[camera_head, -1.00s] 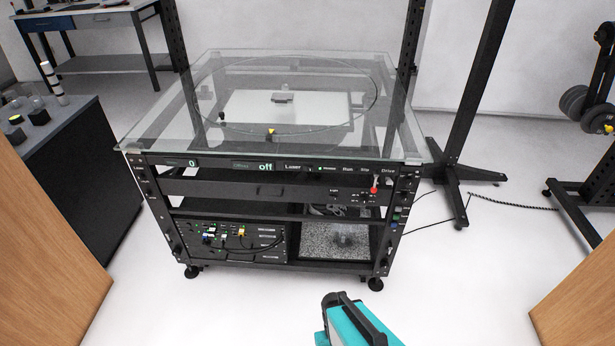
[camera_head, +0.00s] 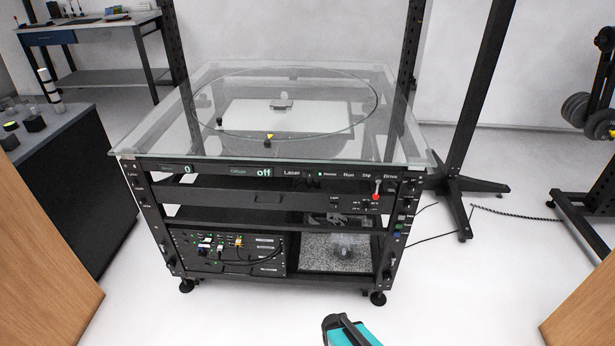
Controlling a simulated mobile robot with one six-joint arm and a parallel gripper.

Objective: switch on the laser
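Labels "Run", "Slip" and "Drive" follow to the right. The switch's position is too small to tell.
Wooden panels stand at the lower left (camera_head: 45,250) and lower right (camera_head: 585,305). A dark cabinet (camera_head: 75,180) is at the left. A black stand (camera_head: 465,150) and cables are on the right. White floor in front of the rig is clear.

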